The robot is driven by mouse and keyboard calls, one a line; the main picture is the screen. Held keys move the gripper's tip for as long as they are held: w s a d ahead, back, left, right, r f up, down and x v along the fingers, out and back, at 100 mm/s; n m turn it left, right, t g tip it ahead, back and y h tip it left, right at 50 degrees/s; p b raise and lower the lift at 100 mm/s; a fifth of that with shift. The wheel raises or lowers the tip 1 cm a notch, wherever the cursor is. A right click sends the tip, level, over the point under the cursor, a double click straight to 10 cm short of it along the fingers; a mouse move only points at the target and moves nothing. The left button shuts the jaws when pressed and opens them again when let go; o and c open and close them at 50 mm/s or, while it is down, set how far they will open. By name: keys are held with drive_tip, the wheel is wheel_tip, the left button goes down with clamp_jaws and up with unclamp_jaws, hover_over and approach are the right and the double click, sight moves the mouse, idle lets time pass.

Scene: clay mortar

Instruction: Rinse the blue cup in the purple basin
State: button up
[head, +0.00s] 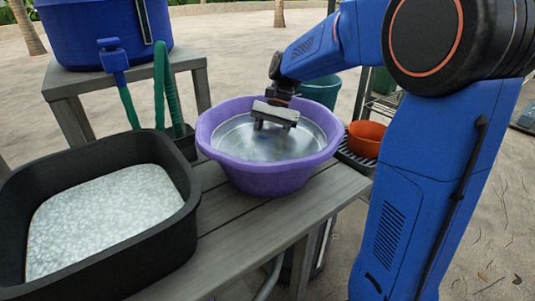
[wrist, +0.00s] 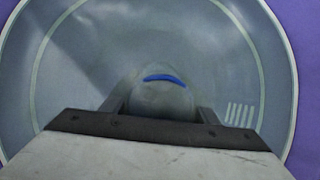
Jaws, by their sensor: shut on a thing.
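The purple basin (head: 265,180) stands on the grey wooden table and holds clear greyish water; its purple wall also shows in the wrist view (wrist: 302,20). My gripper (head: 272,124) is over the middle of the basin, pointing down with its fingertips in the water. In the wrist view my gripper (wrist: 160,100) is shut on a rounded thing between its fingers, mostly murky under the water. A blue curved rim of the blue cup (wrist: 165,78) shows there. The cup is hidden in the head view, and its tilt is hard to tell.
A black tub (head: 110,262) of whitish granular stuff stands left of the basin. An orange bowl (head: 366,138) is right of the basin. A strip of table before the basin is bare.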

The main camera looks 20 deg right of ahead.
drive_tip(key=shift+d, duration=1.25)
drive_tip(key=shift+a, duration=1.3)
drive_tip(key=shift+d, duration=0.65)
wheel_tip(320, 180, up, 20)
drive_tip(key=shift+f, duration=0.15)
drive_tip(key=shift+w+d, duration=0.1)
idle(1.0)
